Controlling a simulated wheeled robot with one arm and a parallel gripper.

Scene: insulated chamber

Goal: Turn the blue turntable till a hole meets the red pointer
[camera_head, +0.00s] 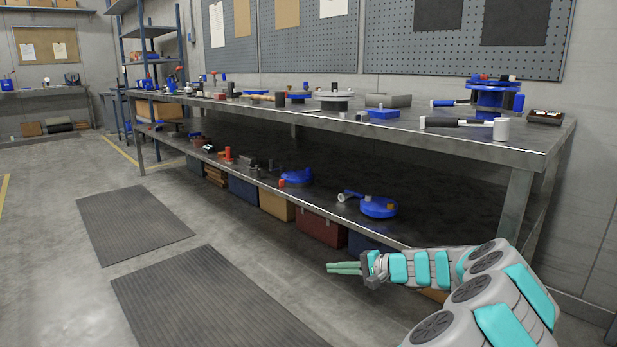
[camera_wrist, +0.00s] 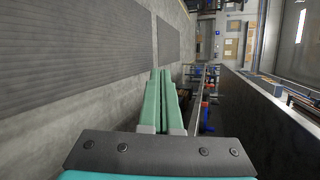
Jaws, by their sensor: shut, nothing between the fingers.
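Several blue round pieces are in the head view, and I cannot tell which is the task's turntable. The largest is a blue stacked disc (camera_head: 492,97) at the right end of the bench top, with small red and dark parts on it. No hole or red pointer can be made out clearly. My gripper (camera_head: 332,268) is shut and empty, in front of the bench and low, apart from all of these. Its green fingers (camera_wrist: 161,74) lie together in the wrist view.
The long steel bench (camera_head: 400,136) holds many small parts, including a grey disc (camera_head: 334,100) and a white-ended cylinder (camera_head: 501,129). Crates stand beneath, including a dark red crate (camera_head: 320,229). The floor with dark mats (camera_head: 205,300) is clear in front.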

